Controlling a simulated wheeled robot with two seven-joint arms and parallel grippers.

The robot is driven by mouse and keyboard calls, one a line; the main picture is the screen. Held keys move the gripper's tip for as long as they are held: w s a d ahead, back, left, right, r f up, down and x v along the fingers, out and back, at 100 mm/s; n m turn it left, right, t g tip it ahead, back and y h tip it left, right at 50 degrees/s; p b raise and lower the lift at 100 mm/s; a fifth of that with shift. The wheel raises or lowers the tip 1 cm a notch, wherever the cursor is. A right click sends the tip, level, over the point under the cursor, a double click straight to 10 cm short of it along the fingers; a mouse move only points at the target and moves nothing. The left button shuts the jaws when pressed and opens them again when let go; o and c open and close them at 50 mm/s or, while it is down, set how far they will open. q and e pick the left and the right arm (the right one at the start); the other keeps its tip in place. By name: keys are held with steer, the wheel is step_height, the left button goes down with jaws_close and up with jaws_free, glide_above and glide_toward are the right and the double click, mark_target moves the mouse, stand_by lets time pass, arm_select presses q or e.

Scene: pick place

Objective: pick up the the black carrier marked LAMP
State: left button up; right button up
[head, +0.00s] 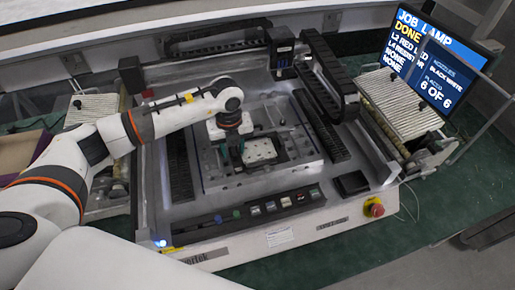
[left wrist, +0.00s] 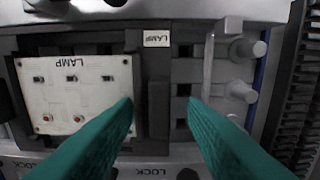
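The black carrier (left wrist: 157,72) has a small white LAMP tag on its upright bar in the left wrist view. It holds a white board (left wrist: 75,92) printed LAMP, with several small dark parts and two red ones. The board also shows in the head view (head: 260,150), in the middle of the machine bed. My left gripper (left wrist: 161,104) has teal fingers spread apart, one on each side of the carrier's bar, with nothing between them gripped. In the head view my left gripper (head: 236,153) points down at the carrier and hides part of it. My right gripper is not in view.
The machine (head: 200,225) surrounds the bed, with black cable chains and a raised gantry behind. A red stop button (head: 375,207) is at front right. A screen (head: 440,60) reads JOB LAMP, DONE, 6 OF 6. Metal pegs (left wrist: 243,70) stand right of the fingers.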

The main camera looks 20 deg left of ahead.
arm_select(q)
steer(key=shift+c, duration=0.6)
steer(key=shift+r, duration=0.1)
jaws_close()
